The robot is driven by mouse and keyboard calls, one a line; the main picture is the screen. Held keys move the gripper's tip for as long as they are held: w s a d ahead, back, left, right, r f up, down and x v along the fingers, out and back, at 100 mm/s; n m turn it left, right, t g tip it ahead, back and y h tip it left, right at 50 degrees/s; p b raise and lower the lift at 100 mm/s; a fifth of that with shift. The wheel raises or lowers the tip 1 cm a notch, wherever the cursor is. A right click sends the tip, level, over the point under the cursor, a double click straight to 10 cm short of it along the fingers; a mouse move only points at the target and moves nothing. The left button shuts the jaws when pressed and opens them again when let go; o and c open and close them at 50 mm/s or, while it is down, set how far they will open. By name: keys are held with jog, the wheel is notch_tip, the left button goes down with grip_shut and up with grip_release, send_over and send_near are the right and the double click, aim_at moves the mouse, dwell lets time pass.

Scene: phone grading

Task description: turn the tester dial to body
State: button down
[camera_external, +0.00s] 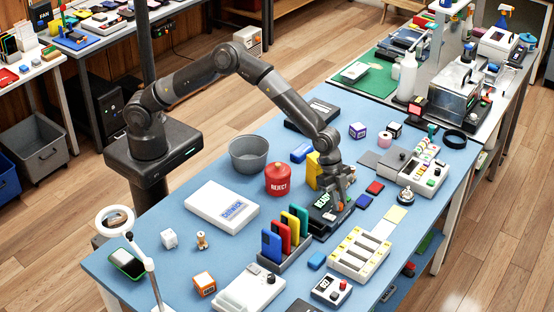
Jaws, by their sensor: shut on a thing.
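My gripper (336,201) points down over the black tray marked READY (320,220), right of the red BENCH pot. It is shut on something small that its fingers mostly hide. Several devices have knobs, and I cannot tell which is the tester or read a "body" mark. A white device with coloured buttons (424,175) is at the right. A pale device with a dark knob (249,292) is left of that box.
The red pot (279,181), yellow block (313,170) and grey bowl (249,154) stand close to my arm. A rack of coloured cases (284,245) and a white slotted tray (360,254) stand in front.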

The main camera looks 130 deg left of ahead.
jog(key=shift+m, duration=0.5)
jog(key=c, duration=1.3)
grip_release()
jog(key=shift+h, duration=0.3)
jog(key=shift+v, duration=5.4)
